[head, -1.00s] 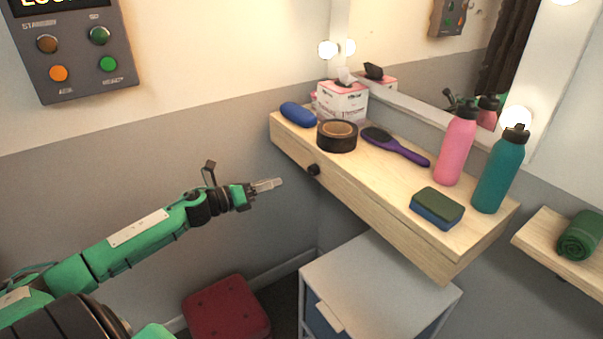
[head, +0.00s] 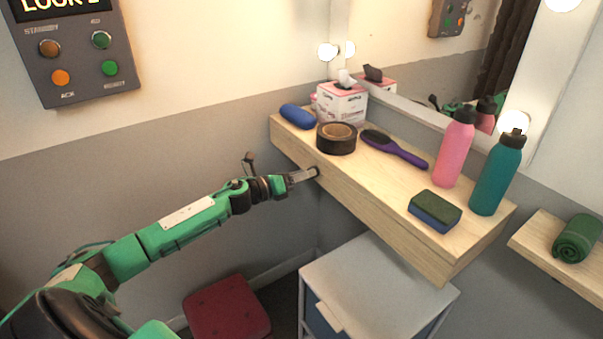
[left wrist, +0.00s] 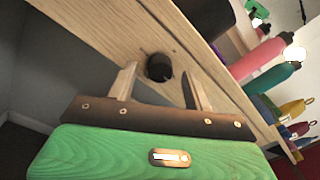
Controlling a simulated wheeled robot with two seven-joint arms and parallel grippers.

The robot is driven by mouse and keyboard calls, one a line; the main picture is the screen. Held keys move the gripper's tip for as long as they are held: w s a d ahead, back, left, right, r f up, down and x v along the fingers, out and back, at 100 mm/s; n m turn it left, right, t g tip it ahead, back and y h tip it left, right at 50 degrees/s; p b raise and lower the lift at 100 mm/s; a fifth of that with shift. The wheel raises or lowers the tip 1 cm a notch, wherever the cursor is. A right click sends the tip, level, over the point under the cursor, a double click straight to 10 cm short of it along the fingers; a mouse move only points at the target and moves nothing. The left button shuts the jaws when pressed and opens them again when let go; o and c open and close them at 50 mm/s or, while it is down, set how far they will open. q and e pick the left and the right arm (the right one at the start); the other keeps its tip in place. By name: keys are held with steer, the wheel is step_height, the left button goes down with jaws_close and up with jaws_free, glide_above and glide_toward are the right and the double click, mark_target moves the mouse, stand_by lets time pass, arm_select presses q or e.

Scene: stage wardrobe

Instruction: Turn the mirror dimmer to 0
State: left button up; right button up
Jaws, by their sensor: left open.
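The mirror dimmer is a small black knob (left wrist: 159,67) on the front edge of the wooden shelf (head: 400,222). In the head view the knob (head: 314,171) is partly hidden by my gripper's fingertips. My left gripper (head: 312,173) reaches in from the left at the knob. In the left wrist view its two fingers (left wrist: 160,80) are open, one on each side of the knob, with gaps showing. I cannot tell the knob's setting. My right gripper is not in view.
On the shelf are a blue case (head: 297,116), tape roll (head: 336,139), tissue box (head: 342,102), purple brush (head: 395,149), sponge (head: 435,211), pink bottle (head: 454,152) and teal bottle (head: 496,176). A white cabinet (head: 380,275) stands below. A red stool (head: 227,308) is at the lower left.

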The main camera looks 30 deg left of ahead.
arm_select(q)
steer(key=shift+w+d, duration=0.25)
steer(key=shift+w, duration=0.2)
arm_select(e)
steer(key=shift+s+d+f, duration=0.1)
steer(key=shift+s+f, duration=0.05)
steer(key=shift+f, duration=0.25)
arm_select(q)
steer(key=shift+c, duration=0.4)
steer(key=c, duration=0.9)
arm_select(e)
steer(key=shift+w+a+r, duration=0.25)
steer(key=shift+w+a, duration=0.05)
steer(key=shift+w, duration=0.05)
